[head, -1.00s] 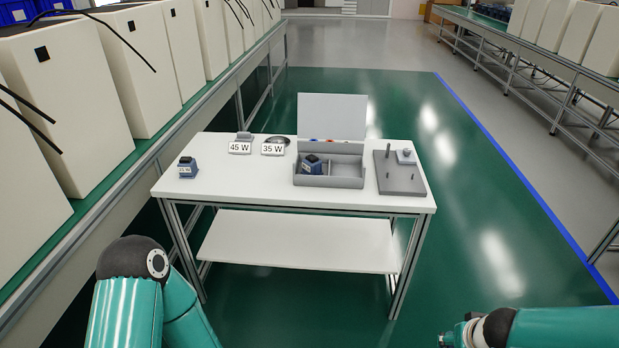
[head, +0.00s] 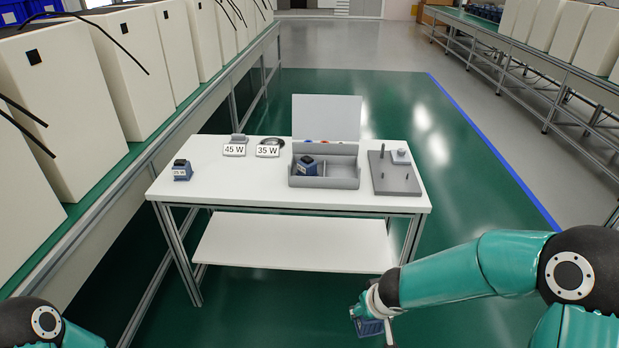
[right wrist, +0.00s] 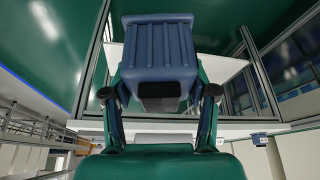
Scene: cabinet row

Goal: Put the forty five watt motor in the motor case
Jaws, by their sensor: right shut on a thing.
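My right gripper (head: 376,316) is shut on a blue ribbed motor (right wrist: 158,45). The held motor also shows low in the head view (head: 369,327), in front of the table, apart from it and partly covered by the gripper. Its wattage label cannot be read. The grey motor case (head: 341,182) stands open on the table, with its lid (head: 327,117) raised behind. Another blue motor (head: 306,168) sits in its left compartment; the right compartment looks empty. A third blue motor (head: 182,171) stands at the table's left end. My left gripper is out of view.
Signs marked 45 W (head: 234,150) and 35 W (head: 268,151) stand at the table's back left. A grey plate with pegs (head: 395,184) lies to the right of the case. The white table's (head: 235,185) front middle is clear.

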